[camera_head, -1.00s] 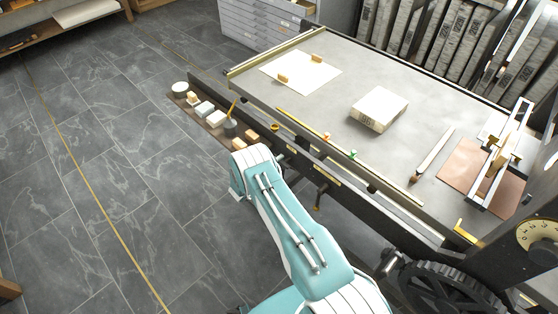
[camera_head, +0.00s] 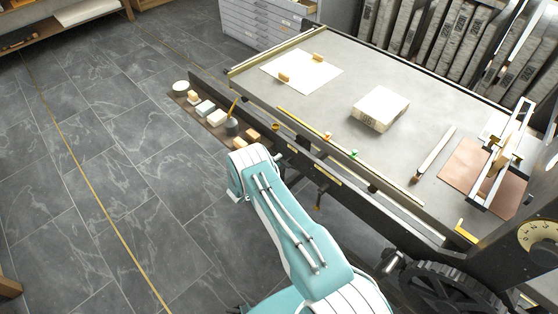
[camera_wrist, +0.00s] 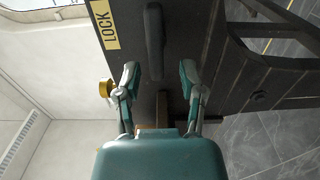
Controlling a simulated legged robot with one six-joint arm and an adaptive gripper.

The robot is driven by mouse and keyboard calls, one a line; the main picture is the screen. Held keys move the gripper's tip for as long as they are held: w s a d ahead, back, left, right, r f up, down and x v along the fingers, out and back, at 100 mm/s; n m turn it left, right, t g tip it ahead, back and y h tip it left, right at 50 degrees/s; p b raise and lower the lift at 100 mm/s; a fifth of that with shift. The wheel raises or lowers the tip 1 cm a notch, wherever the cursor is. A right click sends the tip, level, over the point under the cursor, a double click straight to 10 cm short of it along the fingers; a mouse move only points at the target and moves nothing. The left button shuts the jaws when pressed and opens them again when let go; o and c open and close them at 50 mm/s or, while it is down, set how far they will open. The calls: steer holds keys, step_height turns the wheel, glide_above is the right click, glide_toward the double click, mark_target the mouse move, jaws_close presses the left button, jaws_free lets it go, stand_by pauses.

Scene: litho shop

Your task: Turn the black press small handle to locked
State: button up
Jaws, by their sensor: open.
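The black small handle (camera_wrist: 153,42) shows in the wrist view as a rounded dark bar, lying lengthwise up the picture against the dark press side. A yellow LOCK label (camera_wrist: 104,24) is to its left. My gripper (camera_wrist: 159,74) is open, with one teal finger on each side of the handle's near end. I cannot tell whether either finger touches it. In the head view my arm reaches down beside the press bed (camera_head: 330,75), and my gripper is hidden there. I cannot make out the handle surely in that view.
A brass knob (camera_wrist: 105,88) sits beside the left finger. The press bed holds a pale stone block (camera_head: 380,108), a paper sheet and a copper-coloured plate (camera_head: 482,178). A side shelf (camera_head: 215,128) carries small jars and blocks. A large gear (camera_head: 440,290) stands at lower right.

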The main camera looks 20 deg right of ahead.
steer(key=v, duration=1.1)
steer(key=shift+w, duration=0.1)
